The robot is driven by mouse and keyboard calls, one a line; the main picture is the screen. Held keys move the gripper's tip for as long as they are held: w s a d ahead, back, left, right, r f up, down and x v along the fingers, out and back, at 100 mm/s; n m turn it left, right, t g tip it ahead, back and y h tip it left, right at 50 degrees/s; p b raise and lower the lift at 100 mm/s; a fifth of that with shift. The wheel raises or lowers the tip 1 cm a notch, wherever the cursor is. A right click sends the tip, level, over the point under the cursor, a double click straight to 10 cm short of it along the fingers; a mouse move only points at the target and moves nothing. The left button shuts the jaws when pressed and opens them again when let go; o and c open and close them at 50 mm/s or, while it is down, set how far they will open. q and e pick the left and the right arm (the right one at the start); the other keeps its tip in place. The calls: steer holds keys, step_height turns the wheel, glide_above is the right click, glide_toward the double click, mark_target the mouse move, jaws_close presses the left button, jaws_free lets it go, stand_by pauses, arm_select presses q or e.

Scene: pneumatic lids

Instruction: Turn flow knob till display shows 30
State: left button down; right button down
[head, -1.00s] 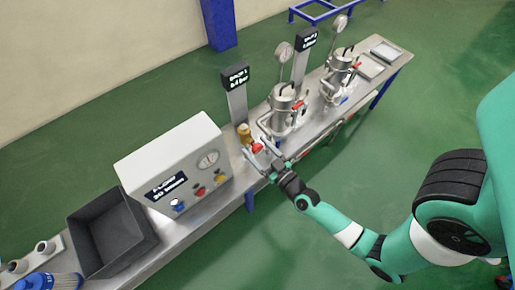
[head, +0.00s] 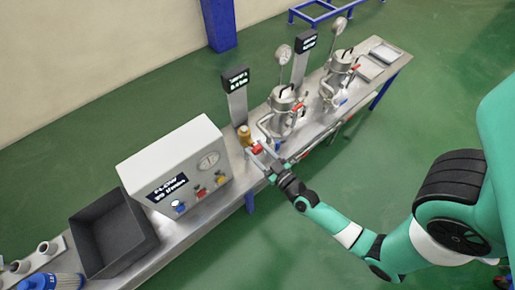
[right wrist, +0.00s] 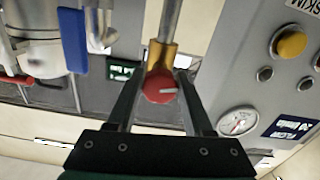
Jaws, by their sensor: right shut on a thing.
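A red knob (head: 257,149) sits on a brass fitting (head: 244,135) beside the grey control box. In the right wrist view the red knob (right wrist: 160,87) has a white pointer mark toward the right, and the brass fitting (right wrist: 161,57) is behind it. My right gripper (head: 261,154) is shut on the red knob, one finger on each side. The dark display (head: 235,79) on a post above shows white text too small to read. The box's dark display panel (head: 168,188) is also unreadable. My left gripper is not in view.
The control box (head: 150,160) carries a round gauge (head: 208,160) and blue, red and yellow knobs. Two steel lidded vessels (head: 285,105) with gauges stand farther along the bench. A black bin (head: 112,235) is at the left.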

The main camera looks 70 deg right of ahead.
steer(key=n+p, duration=0.2)
steer(key=n, duration=0.1)
steer(key=n+p, duration=0.2)
steer(key=shift+r, duration=0.25)
steer(key=shift+f+n+p, duration=0.15)
steer(key=shift+n+p, duration=0.95)
steer(key=shift+n, duration=0.7)
steer(key=shift+c, duration=1.6)
jaws_free()
steer(key=shift+s, duration=0.1)
steer(key=p+v, duration=0.3)
steer(key=v, duration=0.8)
steer(key=shift+s, duration=0.25)
